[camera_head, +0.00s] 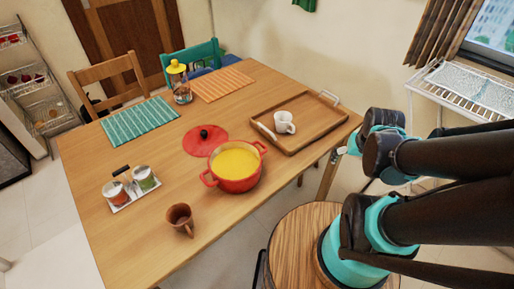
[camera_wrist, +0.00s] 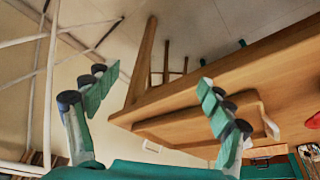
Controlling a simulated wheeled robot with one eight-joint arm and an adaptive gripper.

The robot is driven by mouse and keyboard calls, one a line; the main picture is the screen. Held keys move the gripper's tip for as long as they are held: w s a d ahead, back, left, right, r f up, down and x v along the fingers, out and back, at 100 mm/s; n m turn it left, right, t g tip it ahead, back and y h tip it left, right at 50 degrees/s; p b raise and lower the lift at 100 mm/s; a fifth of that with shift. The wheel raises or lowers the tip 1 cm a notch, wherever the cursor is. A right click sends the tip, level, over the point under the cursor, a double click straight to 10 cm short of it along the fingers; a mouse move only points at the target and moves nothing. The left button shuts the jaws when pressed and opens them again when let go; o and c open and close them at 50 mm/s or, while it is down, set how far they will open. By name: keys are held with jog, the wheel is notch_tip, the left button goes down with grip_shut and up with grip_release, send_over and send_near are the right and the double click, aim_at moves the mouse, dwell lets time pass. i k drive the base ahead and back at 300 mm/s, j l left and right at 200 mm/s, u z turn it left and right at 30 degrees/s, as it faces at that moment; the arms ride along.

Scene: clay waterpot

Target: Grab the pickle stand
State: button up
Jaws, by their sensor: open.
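The pickle stand (camera_head: 131,197) is a small white tray with a dark handle and two jars, one reddish and one green. It stands at the left part of the wooden table in the head view. I cannot make it out in the wrist view. My gripper (camera_wrist: 160,98) is open, with its two teal-padded fingers wide apart and nothing between them. It is off the table's right edge, far across the table from the stand. In the head view my arm hides most of the gripper.
On the table (camera_head: 110,236) are a red pot (camera_head: 238,184) of yellow soup, a red lid (camera_head: 206,140), a brown cup (camera_head: 180,219), and a wooden tray (camera_head: 300,101) with a white mug (camera_head: 284,122). A yellow-topped jar (camera_head: 180,88) stands behind. A round stool (camera_head: 300,225) is in front.

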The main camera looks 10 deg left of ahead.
aim_at(118, 197)
jog(key=k+j+u, duration=0.1)
jog(key=k, duration=0.55)
jog(key=u, duration=1.65)
